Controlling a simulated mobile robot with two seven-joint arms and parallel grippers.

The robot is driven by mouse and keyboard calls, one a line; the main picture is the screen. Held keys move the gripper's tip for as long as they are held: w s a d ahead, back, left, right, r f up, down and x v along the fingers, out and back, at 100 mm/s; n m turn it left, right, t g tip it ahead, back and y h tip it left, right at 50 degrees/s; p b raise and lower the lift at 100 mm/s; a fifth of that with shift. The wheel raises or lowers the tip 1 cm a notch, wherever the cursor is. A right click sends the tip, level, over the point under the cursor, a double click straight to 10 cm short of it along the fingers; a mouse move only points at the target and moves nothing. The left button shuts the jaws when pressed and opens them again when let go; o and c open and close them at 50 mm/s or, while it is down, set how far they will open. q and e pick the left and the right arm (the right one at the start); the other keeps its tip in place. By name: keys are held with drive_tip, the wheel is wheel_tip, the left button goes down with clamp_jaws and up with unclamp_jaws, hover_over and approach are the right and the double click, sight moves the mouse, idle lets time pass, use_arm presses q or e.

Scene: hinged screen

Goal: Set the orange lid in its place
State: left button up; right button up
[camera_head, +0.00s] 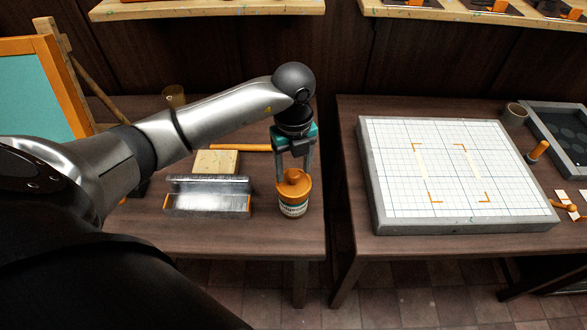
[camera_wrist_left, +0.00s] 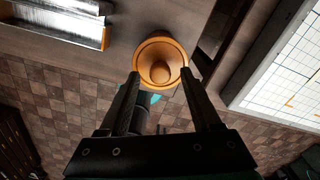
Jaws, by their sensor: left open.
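The orange lid (camera_head: 294,184) sits on top of a white labelled jar (camera_head: 293,208) near the right front of the left table. In the head view it looks slightly tilted, but I cannot tell how it is seated. In the left wrist view the round lid (camera_wrist_left: 160,62) with its central knob lies just beyond the fingertips. My left gripper (camera_head: 294,178) points down at the lid, its two fingers apart on either side of the knob. The left wrist view shows the open fingers (camera_wrist_left: 160,75) with nothing clearly held. My right gripper is not in view.
A metal trough (camera_head: 208,196) and a pale block (camera_head: 217,162) stand left of the jar. A gap separates the left table from the right one, which bears a thick gridded board (camera_head: 450,175). A wooden shelf (camera_head: 210,10) hangs behind.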

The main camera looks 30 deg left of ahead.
use_arm(q)
wheel_tip(320, 180, up, 14)
idle(0.3)
idle(0.3)
